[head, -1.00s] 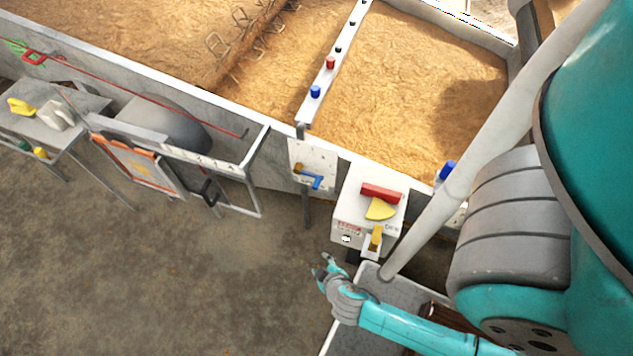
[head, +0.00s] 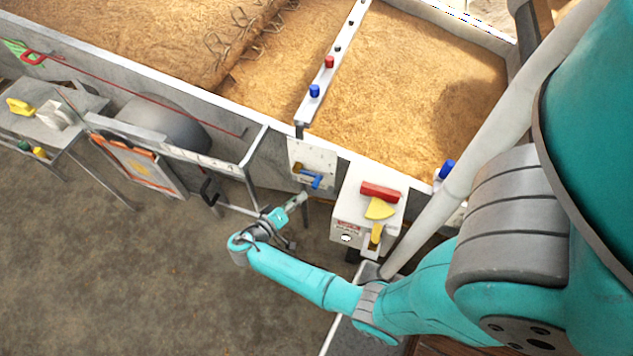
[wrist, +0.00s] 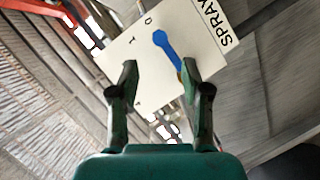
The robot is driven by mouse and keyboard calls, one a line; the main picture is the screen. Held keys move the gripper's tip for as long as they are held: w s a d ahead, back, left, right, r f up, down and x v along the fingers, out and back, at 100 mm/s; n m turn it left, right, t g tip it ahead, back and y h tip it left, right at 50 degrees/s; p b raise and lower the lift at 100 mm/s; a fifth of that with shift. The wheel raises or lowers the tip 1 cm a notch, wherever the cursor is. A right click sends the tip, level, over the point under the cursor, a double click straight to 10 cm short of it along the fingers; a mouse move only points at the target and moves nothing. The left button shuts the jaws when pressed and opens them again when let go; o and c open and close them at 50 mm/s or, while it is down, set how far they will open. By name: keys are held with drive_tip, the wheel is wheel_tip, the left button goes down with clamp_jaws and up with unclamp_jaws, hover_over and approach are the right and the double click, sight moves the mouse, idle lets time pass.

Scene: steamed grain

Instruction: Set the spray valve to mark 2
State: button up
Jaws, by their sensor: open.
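The spray valve is a white plate with a blue lever (head: 311,180) on the front of the trough wall, below the white rail's near end. In the wrist view the plate (wrist: 196,72) carries the word SPRAY and small marks beside the blue lever (wrist: 166,50). My gripper (head: 302,198) is just below and in front of the lever. In the wrist view my gripper (wrist: 160,75) is open, and the lower part of the lever lies between its fingertips in the picture. I cannot tell whether a finger touches it. Which mark the lever points at is unclear.
A white control box (head: 367,215) with a red bar and yellow handles stands right of the valve. A metal frame (head: 250,175) with a black handle stands left. The grain trough (head: 400,90) lies behind. The floor (head: 130,270) at front left is clear.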

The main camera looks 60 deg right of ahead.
sight(316, 183)
drive_tip(key=x, duration=1)
drive_tip(key=shift+d+f, duration=0.1)
drive_tip(key=shift+d, duration=0.1)
clamp_jaws()
